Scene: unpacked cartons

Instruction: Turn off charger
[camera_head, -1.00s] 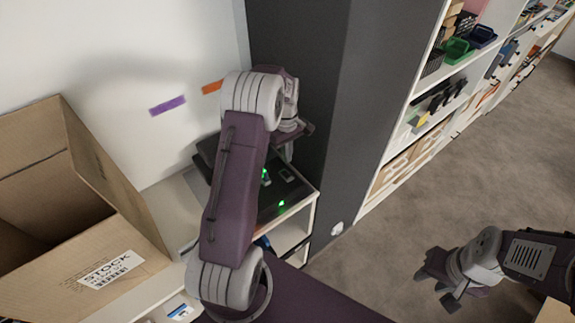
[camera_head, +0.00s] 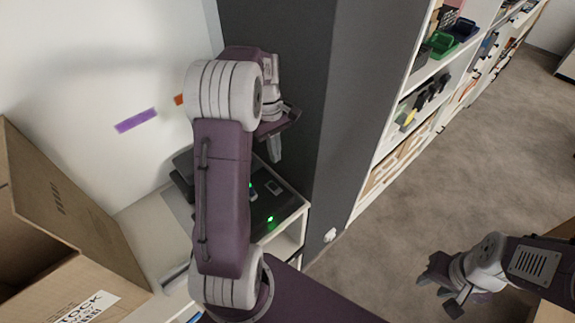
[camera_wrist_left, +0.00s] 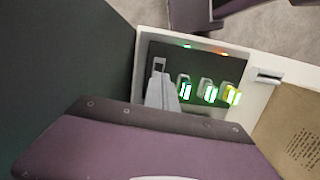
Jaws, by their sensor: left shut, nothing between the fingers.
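The charger (camera_head: 282,207) is a flat black unit on a white shelf beside the dark pillar. Green lights show on it in the head view. In the left wrist view its black panel (camera_wrist_left: 225,68) holds several battery slots lit green and yellow, with small red and green lights along its far edge. A grey-framed switch (camera_wrist_left: 158,64) sits at the panel's left. My left gripper (camera_head: 275,158) is shut and empty, pointing down over the charger. Its fingers (camera_wrist_left: 160,88) appear just below the switch in the wrist view; contact cannot be told. My right gripper (camera_head: 440,286) hangs open and empty, far right.
An open cardboard carton (camera_head: 70,215) stands left of the charger. The dark pillar (camera_head: 315,100) rises close to my left gripper. White shelving (camera_head: 395,130) with bins is behind it.

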